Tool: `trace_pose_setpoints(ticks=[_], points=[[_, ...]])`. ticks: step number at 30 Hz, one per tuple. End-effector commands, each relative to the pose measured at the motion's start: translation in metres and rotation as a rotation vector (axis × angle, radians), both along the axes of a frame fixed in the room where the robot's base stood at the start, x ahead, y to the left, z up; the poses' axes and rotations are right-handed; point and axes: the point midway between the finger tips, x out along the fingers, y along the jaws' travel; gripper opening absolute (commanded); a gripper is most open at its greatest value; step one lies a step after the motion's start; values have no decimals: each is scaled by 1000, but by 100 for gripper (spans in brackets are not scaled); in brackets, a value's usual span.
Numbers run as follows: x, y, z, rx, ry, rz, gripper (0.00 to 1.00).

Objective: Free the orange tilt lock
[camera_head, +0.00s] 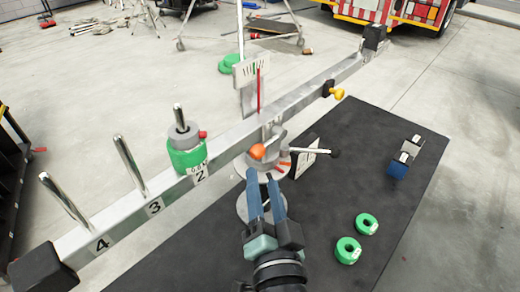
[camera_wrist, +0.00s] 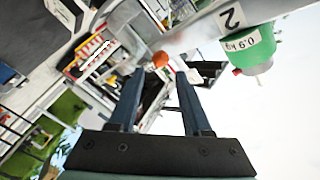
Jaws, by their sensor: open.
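The orange tilt lock (camera_head: 257,152) is a small round knob at the centre pivot, just below the silver beam (camera_head: 238,137). My gripper (camera_head: 263,178) is open, its two blue fingers pointing up at the knob from the near side. In the wrist view the orange knob (camera_wrist: 160,59) shows just beyond the fingertips and between their lines. The fingers look apart from it, though the exact gap is hard to tell. Nothing is held between them. The stem behind the knob is hidden.
A green weight (camera_head: 187,158) sits on the beam's peg 2; pegs 3 and 4 are bare. A black-ended lever (camera_head: 318,151) and a yellow knob (camera_head: 338,94) are to the right. Green rings (camera_head: 367,223) and a blue-black item (camera_head: 404,158) lie on the dark mat (camera_head: 395,125).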

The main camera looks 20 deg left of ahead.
Motion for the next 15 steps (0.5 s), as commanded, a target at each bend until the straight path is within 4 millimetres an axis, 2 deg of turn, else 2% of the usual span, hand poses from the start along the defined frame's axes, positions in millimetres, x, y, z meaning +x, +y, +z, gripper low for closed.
trace_pose_setpoints(ticks=[6, 15], points=[[37, 21, 2, 0, -2, 1, 49], [62, 36, 1, 0, 0, 1, 49]])
